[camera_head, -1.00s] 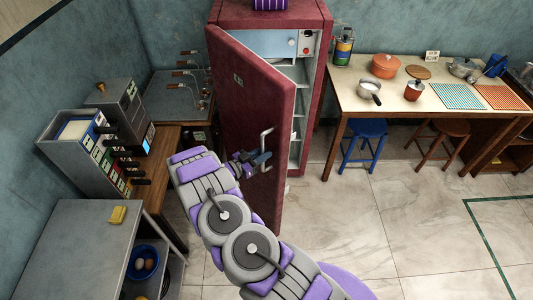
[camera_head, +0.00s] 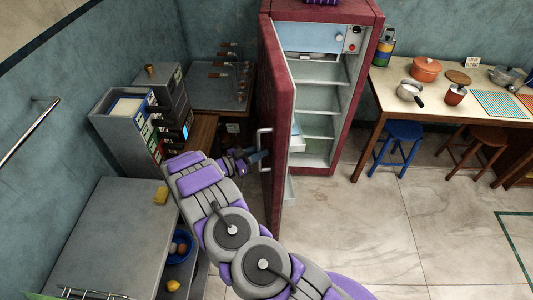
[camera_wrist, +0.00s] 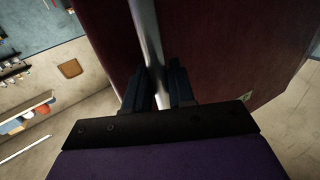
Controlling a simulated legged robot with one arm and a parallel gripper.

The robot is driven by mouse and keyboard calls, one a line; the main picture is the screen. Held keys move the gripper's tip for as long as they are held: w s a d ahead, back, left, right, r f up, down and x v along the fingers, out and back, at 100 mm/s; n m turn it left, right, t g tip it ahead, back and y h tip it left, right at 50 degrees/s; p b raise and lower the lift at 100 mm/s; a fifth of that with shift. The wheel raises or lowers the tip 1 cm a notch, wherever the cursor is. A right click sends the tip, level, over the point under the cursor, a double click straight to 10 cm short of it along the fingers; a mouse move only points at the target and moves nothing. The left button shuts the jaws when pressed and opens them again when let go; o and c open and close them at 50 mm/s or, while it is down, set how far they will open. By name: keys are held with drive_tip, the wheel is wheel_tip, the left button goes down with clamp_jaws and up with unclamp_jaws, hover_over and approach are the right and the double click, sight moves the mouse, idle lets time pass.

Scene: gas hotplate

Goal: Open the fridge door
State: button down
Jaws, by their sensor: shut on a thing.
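The dark red fridge (camera_head: 369,75) stands against the back wall. Its door (camera_head: 275,90) is swung wide open to the left, seen nearly edge-on, and the pale shelves inside show. The door has a silver bar handle (camera_head: 264,150), which also shows in the wrist view (camera_wrist: 148,45). My gripper (camera_head: 252,160) is at the handle on the door's outer face. In the wrist view the dark fingers of my gripper (camera_wrist: 166,88) are shut around the handle bar. The fingertips' exact contact is partly dark.
A table (camera_head: 440,112) with pots and stools (camera_head: 400,140) is at right. The tiled floor (camera_head: 370,230) in front is clear.

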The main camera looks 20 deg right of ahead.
drive_tip(key=shift+w+a+r, duration=0.1)
drive_tip(key=shift+w+a, duration=0.3)
drive_tip(key=shift+a, duration=0.3)
drive_tip(key=c, duration=1.1)
unclamp_jaws()
drive_tip(key=shift+d, duration=0.15)
drive_tip(key=s+a+p, duration=0.1)
drive_tip(key=s+a, duration=0.1)
drive_tip(key=a, duration=1)
drive_tip(key=shift+d, duration=0.1)
